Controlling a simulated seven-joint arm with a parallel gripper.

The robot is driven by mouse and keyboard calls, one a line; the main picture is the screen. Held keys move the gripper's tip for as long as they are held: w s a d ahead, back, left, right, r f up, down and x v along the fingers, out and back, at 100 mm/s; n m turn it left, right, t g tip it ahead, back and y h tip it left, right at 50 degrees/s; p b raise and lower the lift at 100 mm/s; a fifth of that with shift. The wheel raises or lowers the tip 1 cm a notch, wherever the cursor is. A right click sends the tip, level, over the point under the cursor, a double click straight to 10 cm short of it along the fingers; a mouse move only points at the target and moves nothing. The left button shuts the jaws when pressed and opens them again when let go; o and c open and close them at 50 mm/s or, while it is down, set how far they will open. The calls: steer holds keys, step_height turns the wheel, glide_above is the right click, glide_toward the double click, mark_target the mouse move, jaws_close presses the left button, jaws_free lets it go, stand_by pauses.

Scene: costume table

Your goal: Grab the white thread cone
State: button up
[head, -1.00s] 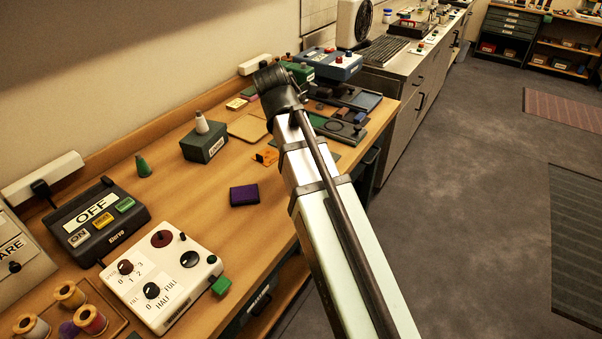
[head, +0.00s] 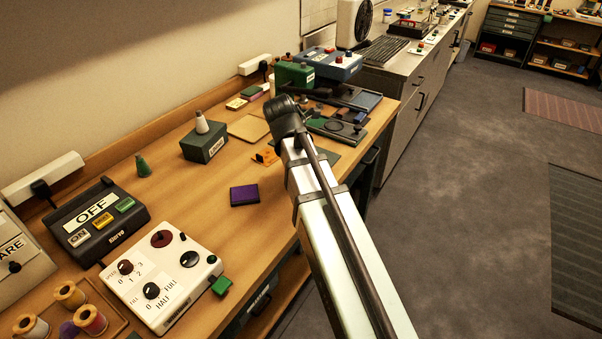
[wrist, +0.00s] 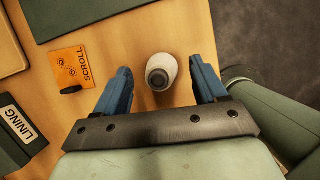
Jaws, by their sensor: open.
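In the wrist view a white cone (wrist: 160,72) with a dark hole in its grey tip stands on the wooden table, seen from above. My gripper (wrist: 160,66) is open, with one blue finger on each side of the cone and visible gaps between. The fingers do not touch it. In the head view my arm hides this cone and the gripper. Another pale cone (head: 202,123) with a grey tip stands upright on the dark green LINING box (head: 203,146) to the left of my arm.
An orange SCROLL card (wrist: 84,68) lies left of my gripper, and the LINING box is at lower left. A dark green board (wrist: 85,12) lies beyond. The table edge is close on the right. A purple pad (head: 244,195) lies on the open table.

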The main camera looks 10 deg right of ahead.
steer(key=shift+a+x, duration=0.2)
steer(key=shift+x, duration=1.35)
steer(key=shift+c, duration=0.5)
steer(key=c, duration=1)
